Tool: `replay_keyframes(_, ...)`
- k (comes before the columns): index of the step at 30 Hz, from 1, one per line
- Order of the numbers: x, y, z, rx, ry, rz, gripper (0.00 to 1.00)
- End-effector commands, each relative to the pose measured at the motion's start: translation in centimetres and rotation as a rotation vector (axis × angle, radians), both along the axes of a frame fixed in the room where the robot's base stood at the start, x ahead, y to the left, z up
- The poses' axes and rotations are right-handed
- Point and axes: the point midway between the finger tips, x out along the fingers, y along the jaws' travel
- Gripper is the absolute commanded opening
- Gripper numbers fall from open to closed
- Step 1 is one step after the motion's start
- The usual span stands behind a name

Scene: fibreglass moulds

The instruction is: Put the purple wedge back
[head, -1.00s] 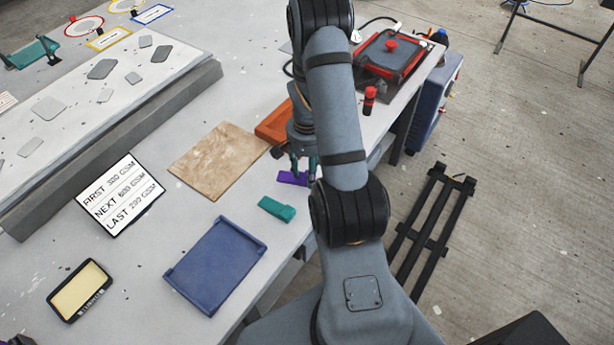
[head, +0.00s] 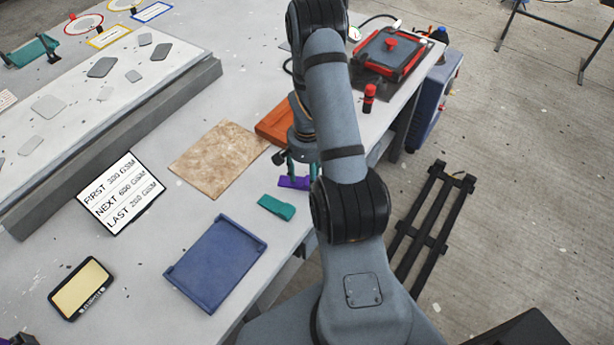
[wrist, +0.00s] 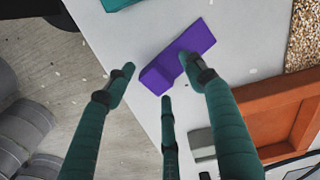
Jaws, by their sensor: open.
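The purple wedge (head: 293,182) lies on the grey table near its front edge, beyond the teal wedge (head: 276,207). In the wrist view the purple wedge (wrist: 178,58) lies between and just beyond my spread fingertips. My gripper (head: 302,170) is open with green fingers, pointing down over the wedge. In the wrist view my gripper (wrist: 160,82) has one finger to the left of the wedge, one at its right side, and one below it. I cannot tell whether any finger touches it. Part of the teal wedge (wrist: 118,4) shows at the top of the wrist view.
An orange tray (head: 273,124) stands close behind my gripper. A brown mat (head: 218,158), a blue tray (head: 216,264) and a lettered sign (head: 121,195) lie to the left. A red bottle (head: 369,98) stands behind my arm. The table edge is close by.

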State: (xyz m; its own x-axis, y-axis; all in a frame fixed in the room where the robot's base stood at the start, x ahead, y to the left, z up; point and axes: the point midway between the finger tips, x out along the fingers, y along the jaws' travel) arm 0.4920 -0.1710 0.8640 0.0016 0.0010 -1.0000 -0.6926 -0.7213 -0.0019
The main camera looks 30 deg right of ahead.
Motion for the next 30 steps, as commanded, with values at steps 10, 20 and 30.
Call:
replay_keyframes(10,0.0,0.0,0.5,0.0,0.0,0.0,0.55)
replay_keyframes(20,0.2,-0.1,5.9,-0.003,-0.007,-0.002,0.55)
replay_keyframes(30,0.1,0.0,11.5,-0.001,-0.002,0.0,0.55)
